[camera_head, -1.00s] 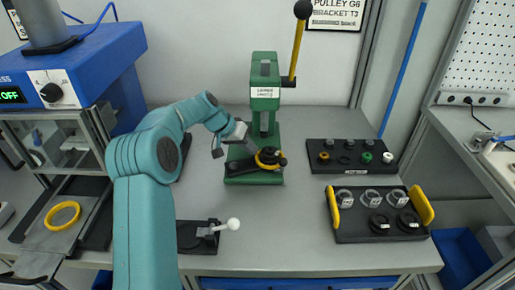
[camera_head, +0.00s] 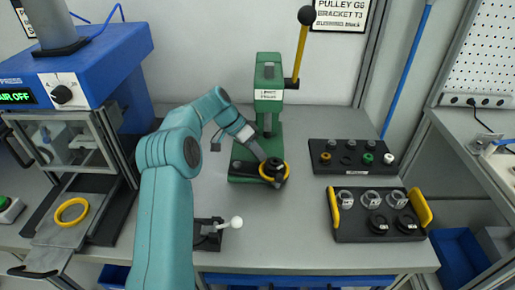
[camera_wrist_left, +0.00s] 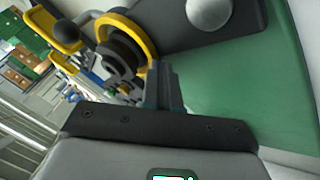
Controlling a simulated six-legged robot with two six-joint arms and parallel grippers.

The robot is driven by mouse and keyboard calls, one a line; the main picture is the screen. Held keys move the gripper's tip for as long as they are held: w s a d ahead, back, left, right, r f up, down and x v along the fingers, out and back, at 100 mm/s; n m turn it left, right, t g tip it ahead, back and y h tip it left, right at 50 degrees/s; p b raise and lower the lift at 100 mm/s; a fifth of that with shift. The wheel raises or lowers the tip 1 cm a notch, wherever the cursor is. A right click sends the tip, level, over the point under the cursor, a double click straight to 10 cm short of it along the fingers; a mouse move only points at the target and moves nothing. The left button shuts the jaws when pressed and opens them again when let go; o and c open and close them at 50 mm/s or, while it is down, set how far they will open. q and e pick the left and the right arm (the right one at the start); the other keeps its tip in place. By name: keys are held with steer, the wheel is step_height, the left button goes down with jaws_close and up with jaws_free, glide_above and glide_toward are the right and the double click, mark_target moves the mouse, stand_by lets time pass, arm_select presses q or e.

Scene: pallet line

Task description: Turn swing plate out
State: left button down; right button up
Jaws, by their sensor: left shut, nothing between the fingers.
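The green press (camera_head: 268,95) stands at the back middle of the table. A dark swing plate (camera_head: 240,166) lies over its green base, and its right end carries a yellow ring (camera_head: 285,172) around black round parts. In the left wrist view the plate (camera_wrist_left: 180,32), yellow ring (camera_wrist_left: 152,50) and a black ball knob (camera_wrist_left: 82,31) show close up. My left gripper (camera_head: 266,160) is shut and empty, its fingertips (camera_wrist_left: 166,85) beside the ring end of the plate; I cannot tell whether they touch it. My right gripper is not in view.
A black tray of small parts (camera_head: 350,170) and a tray with yellow handles (camera_head: 378,236) lie to the right. A fixture with a white ball lever (camera_head: 236,222) is at the front. A blue machine (camera_head: 90,65) stands at the left.

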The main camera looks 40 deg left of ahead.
mark_target(263, 173)
arm_select(q)
steer(key=shift+s+d+r+m+g+h+p, duration=0.1)
steer(key=shift+s+d+m+g+h+p, duration=0.1)
steer(key=shift+d+m+g+p, duration=0.3)
steer(key=shift+s+d+m+g+h+p, duration=0.1)
steer(key=shift+d+m+g+h+p, duration=0.15)
steer(key=shift+m, duration=0.45)
steer(key=shift+s+d+m+g+p, duration=0.3)
steer(key=shift+m+g+p, duration=0.15)
steer(key=shift+m, duration=0.25)
steer(key=shift+s+d+m+g+p, duration=0.3)
steer(key=shift+m+g, duration=0.1)
steer(key=shift+m, duration=0.3)
steer(key=shift+s+d, duration=0.3)
steer(key=shift+s, duration=0.2)
steer(key=shift+s+d, duration=0.15)
steer(key=shift+s, duration=0.05)
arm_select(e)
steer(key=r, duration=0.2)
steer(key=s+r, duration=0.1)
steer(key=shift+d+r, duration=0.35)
arm_select(q)
steer(key=shift+s+d, duration=0.1)
steer(key=shift+s, duration=0.15)
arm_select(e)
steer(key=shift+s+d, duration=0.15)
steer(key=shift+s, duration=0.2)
